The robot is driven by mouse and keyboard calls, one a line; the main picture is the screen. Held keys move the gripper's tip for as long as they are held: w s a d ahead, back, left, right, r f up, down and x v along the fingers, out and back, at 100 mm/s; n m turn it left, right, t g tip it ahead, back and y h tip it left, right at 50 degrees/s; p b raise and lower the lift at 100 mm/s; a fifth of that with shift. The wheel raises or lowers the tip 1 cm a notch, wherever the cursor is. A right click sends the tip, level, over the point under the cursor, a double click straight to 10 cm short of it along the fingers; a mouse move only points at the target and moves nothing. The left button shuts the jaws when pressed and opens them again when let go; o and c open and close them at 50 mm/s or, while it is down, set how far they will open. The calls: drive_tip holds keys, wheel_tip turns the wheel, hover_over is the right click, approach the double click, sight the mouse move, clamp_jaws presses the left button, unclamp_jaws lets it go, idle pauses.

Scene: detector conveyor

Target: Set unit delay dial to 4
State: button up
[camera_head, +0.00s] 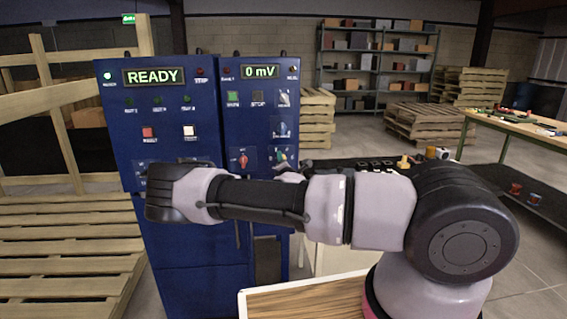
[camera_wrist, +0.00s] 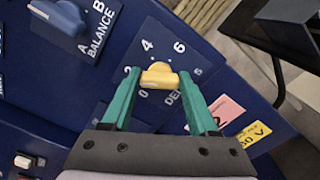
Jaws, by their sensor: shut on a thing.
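The unit delay dial is a yellow knob (camera_wrist: 160,78) on a dark blue plate in the wrist view. White numerals 0, 2, 4 and 6 show around it, with 4 above and slightly left. The word "DELAY" is partly hidden by a finger. My gripper (camera_wrist: 159,74) has its two green fingers on either side of the knob, shut on it. The knob lies roughly sideways in the picture, its ends toward the fingers; I cannot tell which numeral it marks. In the head view, my arm hides much of the dial area at the blue cabinet's lower right.
The blue cabinet (camera_head: 175,256) has a "READY" display (camera_head: 153,76) and a "0 mV" display (camera_head: 261,71). A blue balance knob (camera_wrist: 58,15) sits upper left of the dial in the wrist view. A red knob (camera_head: 242,162) is close by. Wooden pallets (camera_head: 55,255) stand left.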

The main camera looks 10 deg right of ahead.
drive_tip(key=m, duration=1.1)
drive_tip(key=shift+f+m, duration=0.25)
drive_tip(key=shift+m, duration=0.05)
idle(0.4)
drive_tip(key=o, duration=1.4)
drive_tip(key=s, duration=0.7)
drive_tip(key=s+a, duration=0.1)
drive_tip(key=s, duration=0.3)
drive_tip(key=shift+w+d+m, duration=0.1)
drive_tip(key=shift+d+m, duration=0.05)
drive_tip(key=shift+m, duration=0.15)
